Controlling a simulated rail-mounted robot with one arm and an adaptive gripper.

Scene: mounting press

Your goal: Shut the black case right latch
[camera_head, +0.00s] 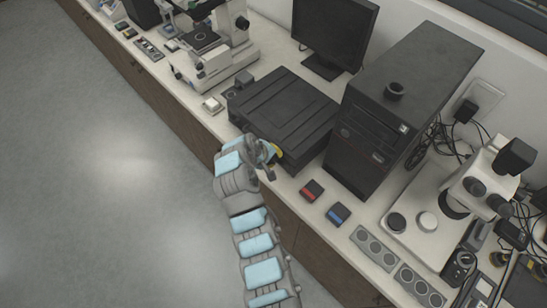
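The black case (285,108) lies flat on the bench with its lid down, between the microscope and the computer tower. My gripper (269,165) is at the case's front edge, toward its right part. It hides part of that front side. A small yellow patch (277,151) shows beside the gripper; I cannot tell whether it belongs to the right latch or to my gripper. The latches are too small or hidden to make out. I cannot tell whether the fingers are open or whether they touch the case.
A black computer tower (408,100) stands close on the case's right. A white microscope (212,40) is behind left, a monitor (334,30) behind. Red (312,191) and blue (338,214) small boxes lie near the bench edge at right. The floor in front is clear.

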